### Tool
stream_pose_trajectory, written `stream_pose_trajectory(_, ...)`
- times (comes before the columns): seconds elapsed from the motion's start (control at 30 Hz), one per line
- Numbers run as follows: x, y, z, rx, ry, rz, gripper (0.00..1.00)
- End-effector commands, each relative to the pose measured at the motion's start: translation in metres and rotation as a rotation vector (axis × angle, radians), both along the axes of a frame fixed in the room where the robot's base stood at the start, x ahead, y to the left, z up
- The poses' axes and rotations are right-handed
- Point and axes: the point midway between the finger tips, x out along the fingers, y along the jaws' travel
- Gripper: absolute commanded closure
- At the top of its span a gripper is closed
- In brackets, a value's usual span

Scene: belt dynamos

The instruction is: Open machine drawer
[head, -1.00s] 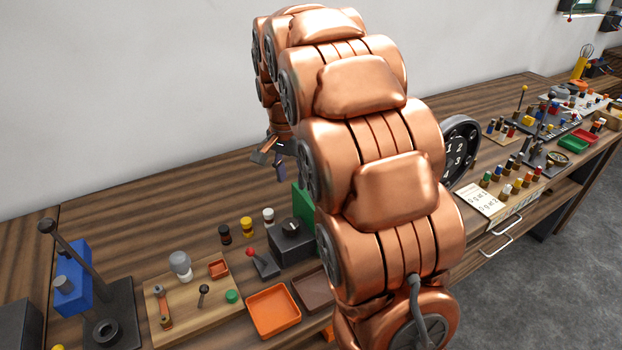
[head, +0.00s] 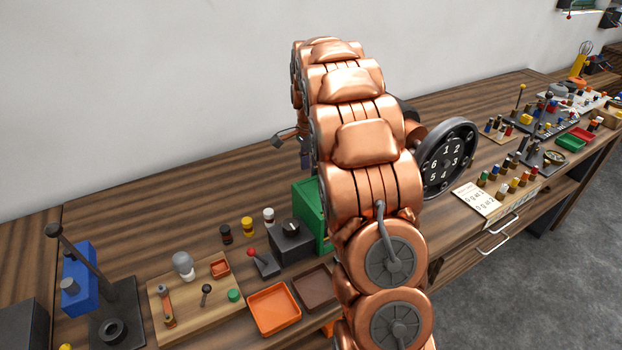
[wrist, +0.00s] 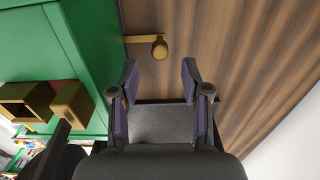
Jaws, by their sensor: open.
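The green machine (head: 308,212) stands on the bench in the head view, partly hidden behind my arm. In the wrist view its green body (wrist: 85,60) fills the left side. A brass knob on a short bar (wrist: 157,47) sticks out from it, just ahead of my fingertips. A brass box-like part (wrist: 45,104) shows at the lower left. I cannot tell which part is the drawer. My gripper (wrist: 159,75) is open and empty, with the knob beyond the gap between its fingers. In the head view only a bit of my gripper (head: 285,138) shows left of my arm.
A black numbered dial (head: 447,158) stands right of my arm. A black box with a knob (head: 291,243), an orange tray (head: 273,311) and a wooden board of small parts (head: 165,295) lie in front. The bench's back left is clear.

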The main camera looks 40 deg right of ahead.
Motion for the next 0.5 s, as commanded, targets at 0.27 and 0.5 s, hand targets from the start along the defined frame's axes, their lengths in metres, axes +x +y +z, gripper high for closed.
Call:
stream_pose_trajectory(0.27, 0.000, 0.001, -0.037, 0.001, 0.003, 0.002, 0.53)
stream_pose_trajectory(0.5, 0.000, 0.001, -0.049, 0.001, 0.002, 0.003, 0.53)
